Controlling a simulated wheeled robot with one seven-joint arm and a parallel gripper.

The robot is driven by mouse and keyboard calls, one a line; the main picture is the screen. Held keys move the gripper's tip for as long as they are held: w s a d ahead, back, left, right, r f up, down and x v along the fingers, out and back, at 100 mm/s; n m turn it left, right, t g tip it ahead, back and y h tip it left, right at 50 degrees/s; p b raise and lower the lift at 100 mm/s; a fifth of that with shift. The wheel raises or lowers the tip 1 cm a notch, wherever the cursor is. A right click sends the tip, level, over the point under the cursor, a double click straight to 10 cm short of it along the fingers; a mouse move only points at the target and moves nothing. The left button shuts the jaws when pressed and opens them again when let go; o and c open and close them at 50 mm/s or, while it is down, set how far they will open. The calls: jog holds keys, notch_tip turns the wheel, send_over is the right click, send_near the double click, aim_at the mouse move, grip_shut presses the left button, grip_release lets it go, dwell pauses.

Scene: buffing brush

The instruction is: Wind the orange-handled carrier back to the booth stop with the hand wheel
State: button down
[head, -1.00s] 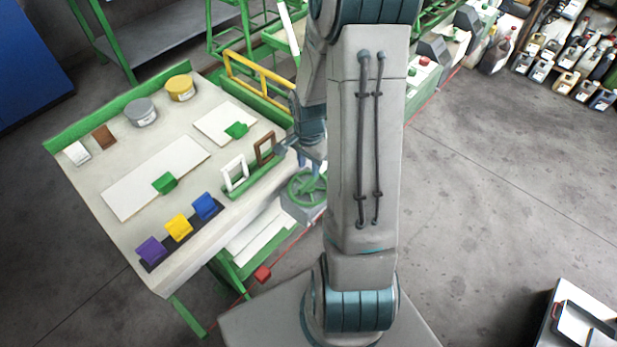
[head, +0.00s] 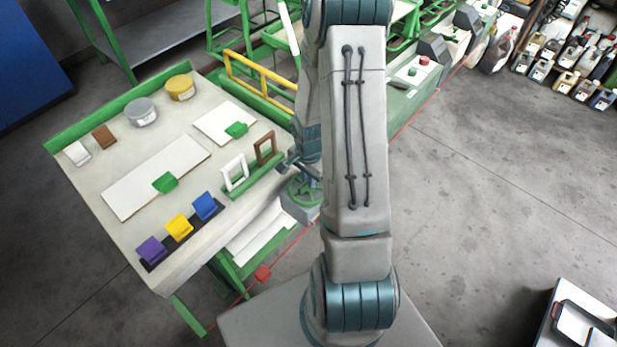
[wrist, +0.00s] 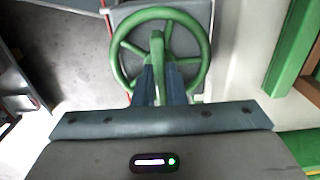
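The green hand wheel (head: 303,193) stands on a grey housing beside the near right edge of the bench. It also shows in the wrist view (wrist: 205,45). My gripper (wrist: 160,75) has its two dark fingers on either side of the wheel's upright green handle (wrist: 157,45), with little or no gap. In the head view my gripper (head: 302,170) is just above the wheel, partly hidden by my arm. I cannot make out the orange-handled carrier or the booth stop in either view.
The bench (head: 130,230) holds paint tins, panels, small frames and coloured blocks. A yellow rail (head: 260,83) stands behind it. A red block (head: 263,273) sits on a red line below. A dark-edged cart (head: 575,320) stands at bottom right.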

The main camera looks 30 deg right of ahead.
dwell(0.4)
jog(key=n+b, duration=0.1)
jog(key=n, duration=0.5)
jog(key=shift+n+b, duration=0.3)
jog(key=shift+b, duration=0.05)
jog(key=n, duration=0.3)
jog(key=shift+n, duration=0.3)
jog(key=n, duration=0.3)
jog(key=shift+r+n, duration=0.1)
jog(key=shift+n, duration=0.3)
jog(key=n, duration=0.3)
jog(key=shift+n, duration=0.3)
jog(key=n+p, duration=0.1)
jog(key=n, duration=0.2)
jog(key=shift+n, duration=0.3)
jog(key=n+p, duration=0.1)
jog(key=n, duration=0.2)
jog(key=shift+n+p, duration=0.3)
jog(key=shift+p, duration=0.05)
jog(key=shift+w+n+p, duration=0.1)
jog(key=shift+n+p, duration=0.45)
jog(key=shift+n, duration=0.85)
